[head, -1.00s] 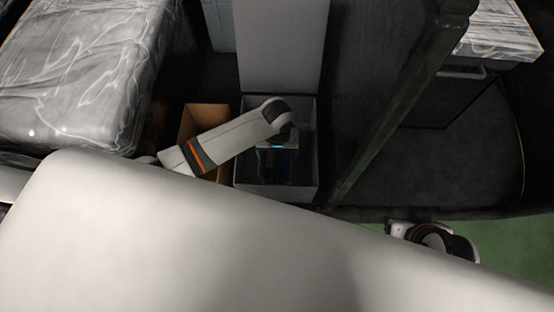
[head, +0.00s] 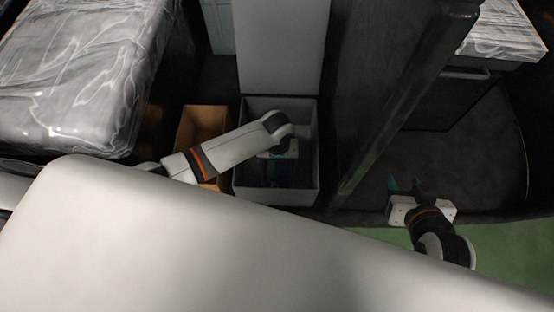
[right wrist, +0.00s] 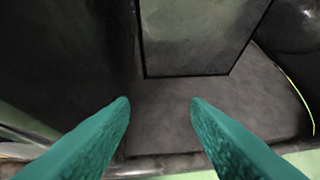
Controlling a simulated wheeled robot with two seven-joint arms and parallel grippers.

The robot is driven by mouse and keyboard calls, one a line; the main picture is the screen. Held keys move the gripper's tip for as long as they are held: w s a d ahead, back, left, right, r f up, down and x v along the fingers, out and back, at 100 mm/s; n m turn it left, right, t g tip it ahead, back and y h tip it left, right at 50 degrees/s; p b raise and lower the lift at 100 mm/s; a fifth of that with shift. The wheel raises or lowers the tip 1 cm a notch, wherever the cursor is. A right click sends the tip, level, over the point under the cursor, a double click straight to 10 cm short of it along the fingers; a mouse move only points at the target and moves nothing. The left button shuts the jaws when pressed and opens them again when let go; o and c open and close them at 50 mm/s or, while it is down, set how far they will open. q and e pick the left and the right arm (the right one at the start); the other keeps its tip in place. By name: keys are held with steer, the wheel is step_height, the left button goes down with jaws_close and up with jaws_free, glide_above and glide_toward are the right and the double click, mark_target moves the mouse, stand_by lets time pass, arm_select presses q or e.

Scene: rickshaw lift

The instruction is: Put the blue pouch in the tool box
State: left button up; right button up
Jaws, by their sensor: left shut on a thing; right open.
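A grey open box (head: 307,185), which looks like the tool box, stands at the middle of the head view. My left arm reaches over it from the left, and my left gripper (head: 279,160) points down inside its walls. The left gripper is shut on a dark blue thing, which looks like the blue pouch (head: 278,177). The pouch is in shadow, and I cannot tell whether it touches the box floor. My right gripper (head: 404,184) is open and empty at the right; its teal fingers (right wrist: 160,110) stand apart in the right wrist view.
A brown open box (head: 203,122) stands left of the grey box. A wrapped pale block (head: 75,75) fills the upper left. A dark slanted post (head: 405,100) rises between the grey box and my right gripper. A dark bare floor (head: 465,160) lies at the right.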

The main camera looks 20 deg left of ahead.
arm_select(q)
steer(key=o, duration=0.8)
steer(key=shift+o, duration=0.2)
steer(key=shift+r, duration=0.15)
step_height(320, 180, up, 6)
steer(key=p, duration=0.2)
steer(key=shift+p, duration=0.35)
step_height(320, 180, up, 6)
steer(key=p, duration=0.2)
arm_select(e)
steer(key=s+d+f+g+h, duration=0.1)
steer(key=s+d+f+g, duration=0.2)
steer(key=s+g, duration=0.3)
steer(key=s, duration=0.3)
steer(key=shift+s+f+g+h, duration=0.25)
steer(key=shift+f+g+h, duration=0.05)
steer(key=shift+g, duration=0.1)
arm_select(q)
steer(key=shift+s, duration=0.1)
arm_select(e)
steer(key=shift+s+d, duration=0.1)
steer(key=shift+d, duration=0.05)
